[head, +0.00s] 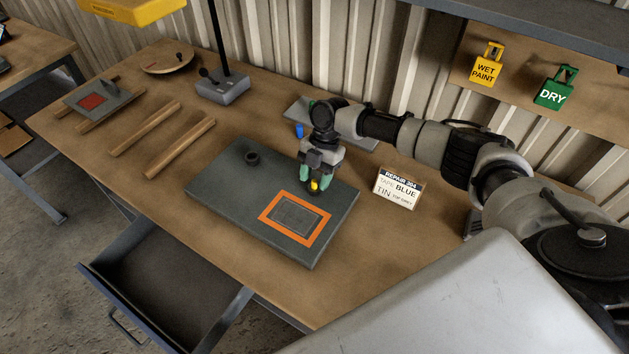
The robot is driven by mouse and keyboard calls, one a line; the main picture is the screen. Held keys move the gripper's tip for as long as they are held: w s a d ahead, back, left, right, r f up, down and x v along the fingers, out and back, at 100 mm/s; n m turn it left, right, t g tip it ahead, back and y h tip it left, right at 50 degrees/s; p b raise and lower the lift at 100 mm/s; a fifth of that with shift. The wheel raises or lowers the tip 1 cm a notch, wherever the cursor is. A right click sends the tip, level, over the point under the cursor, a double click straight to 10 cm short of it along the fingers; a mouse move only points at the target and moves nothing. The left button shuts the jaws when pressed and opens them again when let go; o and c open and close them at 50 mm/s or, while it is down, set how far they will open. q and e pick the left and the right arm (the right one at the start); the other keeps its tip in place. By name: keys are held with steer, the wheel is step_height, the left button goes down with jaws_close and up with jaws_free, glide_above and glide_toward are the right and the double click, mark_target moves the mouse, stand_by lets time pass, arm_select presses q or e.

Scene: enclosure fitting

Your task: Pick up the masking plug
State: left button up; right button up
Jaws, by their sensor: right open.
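The masking plug (314,185) appears as a small yellow piece at the far right part of a dark grey panel (222,185). My right gripper (313,183) is directly over it, pointing down, its green-tipped fingers open on either side of the plug. The fingers hide part of the plug, and I cannot tell whether they touch it. My left gripper is not in view.
The panel carries an orange frame (267,217) and a short dark cylinder (252,158). A label card (397,188) stands right of the gripper. Wooden strips (180,147) lie left. A drawer (165,280) hangs open at the bench front.

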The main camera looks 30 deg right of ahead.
steer(key=shift+f, duration=0.3)
jaws_close()
steer(key=shift+r, duration=0.2)
